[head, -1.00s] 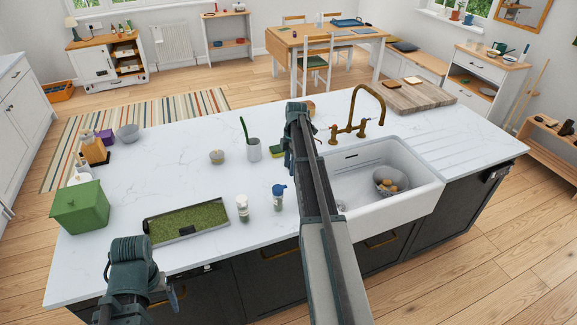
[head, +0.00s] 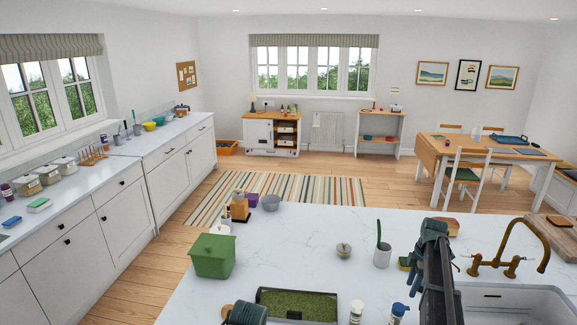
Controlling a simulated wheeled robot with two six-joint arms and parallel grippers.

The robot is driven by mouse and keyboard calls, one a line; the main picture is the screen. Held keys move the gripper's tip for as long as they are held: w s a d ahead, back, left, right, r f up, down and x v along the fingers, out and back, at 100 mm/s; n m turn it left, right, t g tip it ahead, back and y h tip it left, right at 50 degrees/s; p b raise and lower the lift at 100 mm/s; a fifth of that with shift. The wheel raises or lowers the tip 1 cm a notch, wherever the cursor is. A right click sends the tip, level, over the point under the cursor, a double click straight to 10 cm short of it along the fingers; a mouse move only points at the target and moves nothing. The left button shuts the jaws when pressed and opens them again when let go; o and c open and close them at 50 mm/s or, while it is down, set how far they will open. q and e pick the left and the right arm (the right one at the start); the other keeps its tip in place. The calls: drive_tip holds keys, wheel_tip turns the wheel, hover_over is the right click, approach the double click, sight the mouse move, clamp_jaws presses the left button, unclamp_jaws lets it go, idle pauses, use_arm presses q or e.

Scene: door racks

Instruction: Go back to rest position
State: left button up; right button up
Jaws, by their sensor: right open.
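My right arm rises from the bottom right over the white worktop (head: 330,232). Only a dark rounded part of my left arm shows at the bottom edge, beside the tray with a green mat (head: 295,303). My left fingers are out of the frame.
A green lidded box (head: 213,256) stands at the worktop's left. Two small bottles (head: 398,312) stand near the bottom edge, left of my right arm. The sink (head: 510,296) is right of the arm. Floor shows beyond, with a striped rug (head: 270,192).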

drive_tip(key=s+a+f+m+b, duration=0.2)
drive_tip(key=s+a+f+b, duration=0.25)
drive_tip(key=a, duration=0.65)
drive_tip(key=s+a+f+m+h+b, duration=0.1)
drive_tip(key=s+a+f+m+b, duration=0.25)
drive_tip(key=a, duration=0.75)
drive_tip(key=s+a+f+m+b, duration=0.1)
drive_tip(key=s+a+f+b, duration=0.4)
drive_tip(key=a, duration=0.6)
drive_tip(key=s+a+f+m+h+b, duration=0.1)
drive_tip(key=s+a+f+m+b, duration=0.1)
drive_tip(key=s+a, duration=0.6)
drive_tip(key=s+f+m, duration=0.1)
drive_tip(key=s+m, duration=0.1)
drive_tip(key=s, duration=0.1)
drive_tip(key=shift+s+a+f+b, duration=0.3)
drive_tip(key=shift+s+b, duration=0.05)
drive_tip(key=shift+s, duration=0.05)
